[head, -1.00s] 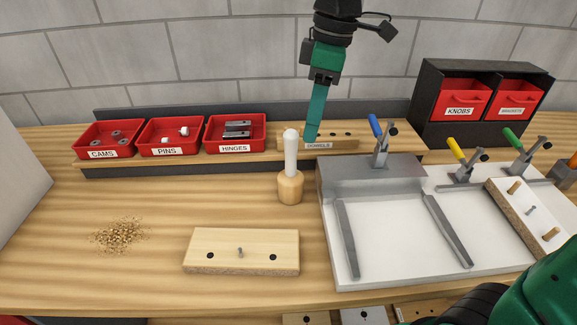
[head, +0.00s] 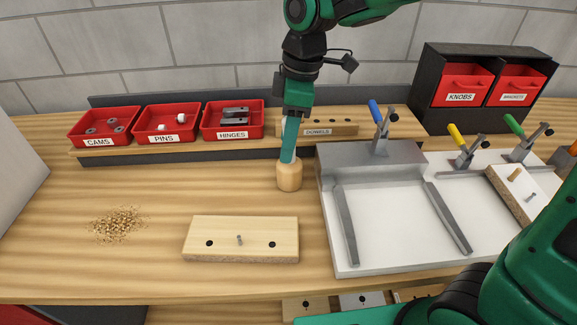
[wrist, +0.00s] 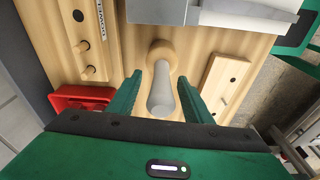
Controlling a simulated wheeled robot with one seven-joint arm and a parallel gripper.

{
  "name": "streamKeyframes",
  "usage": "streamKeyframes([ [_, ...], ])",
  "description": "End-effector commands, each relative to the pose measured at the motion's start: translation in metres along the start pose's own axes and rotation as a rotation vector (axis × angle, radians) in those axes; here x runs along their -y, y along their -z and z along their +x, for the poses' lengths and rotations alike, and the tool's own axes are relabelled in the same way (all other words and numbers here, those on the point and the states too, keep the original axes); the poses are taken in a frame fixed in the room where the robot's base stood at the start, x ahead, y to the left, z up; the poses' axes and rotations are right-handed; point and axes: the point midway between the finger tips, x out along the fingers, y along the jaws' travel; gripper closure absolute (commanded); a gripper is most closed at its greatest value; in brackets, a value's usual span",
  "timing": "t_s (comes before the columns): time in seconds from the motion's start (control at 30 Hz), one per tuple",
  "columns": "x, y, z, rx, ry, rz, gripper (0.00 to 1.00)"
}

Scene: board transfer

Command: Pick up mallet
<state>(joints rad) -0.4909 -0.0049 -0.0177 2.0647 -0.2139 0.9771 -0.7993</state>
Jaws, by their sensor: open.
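The mallet stands upright on the bench, its wooden head (head: 289,176) down and its pale handle up. In the head view my gripper (head: 288,155) covers most of the handle. In the wrist view the light grey handle (wrist: 161,92) points toward the camera, with the round wooden head (wrist: 162,52) beyond it. My gripper (wrist: 160,95) is open, with one green finger on each side of the handle. Small gaps show between the fingers and the handle.
A wooden board (head: 241,232) lies in front of the mallet. A white fixture (head: 400,225) with toggle clamps stands close on the right. Red bins (head: 232,119) and the dowel block (head: 335,129) sit on a shelf behind. Wood shavings (head: 118,224) lie at left.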

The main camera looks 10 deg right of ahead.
Motion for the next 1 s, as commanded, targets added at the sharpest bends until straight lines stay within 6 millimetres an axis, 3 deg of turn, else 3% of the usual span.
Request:
streamKeyframes([
  [0.1, 0.0, 0.0, 0.009, 0.001, 0.0, 0.002, 0.54],
  [0.37, 0.0, 0.0, 0.011, 0.0, -0.001, 0.002, 0.54],
  [0.5, 0.0, 0.0, 0.011, 0.0, -0.001, 0.002, 0.88],
  [0.57, 0.0, 0.0, 0.011, 0.0, -0.001, 0.002, 1.0],
  [0.87, -0.001, 0.0, 0.009, -0.001, -0.002, 0.001, 1.0],
  [1.0, -0.001, 0.002, -0.002, -0.003, -0.004, 0.0, 1.0],
])
